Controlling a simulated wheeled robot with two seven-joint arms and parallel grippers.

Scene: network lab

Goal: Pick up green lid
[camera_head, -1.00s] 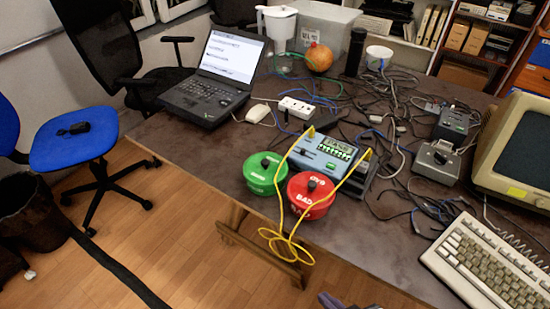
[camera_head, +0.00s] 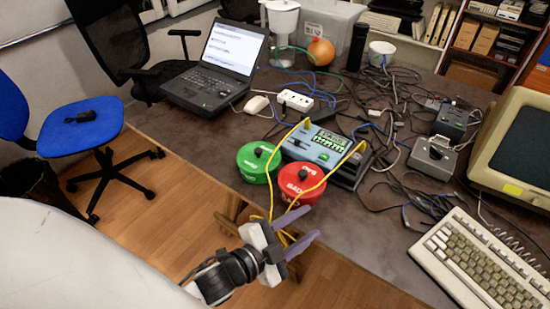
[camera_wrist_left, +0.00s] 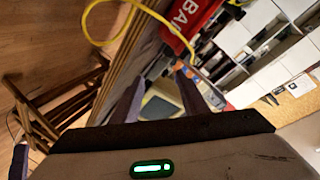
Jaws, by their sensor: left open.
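The green lid (camera_head: 258,154) tops a round green container near the table's front edge in the head view. It has a dark knob and white lettering. A red container with a red lid (camera_head: 302,178) stands right beside it. My left gripper (camera_head: 304,226) is open and empty, off the table's front edge, below and in front of the red container. In the left wrist view its two fingers (camera_wrist_left: 155,97) are spread, with part of the red container (camera_wrist_left: 190,18) beyond them. The green lid does not show in that view. My right gripper is not in view.
A tester box (camera_head: 322,148) with a looped yellow cable (camera_head: 272,185) stands behind the containers, and the cable hangs over the table edge near my gripper. A laptop (camera_head: 222,70) is at the back left, a keyboard (camera_head: 485,265) at the right. Bare table (camera_head: 205,135) lies left of the green lid.

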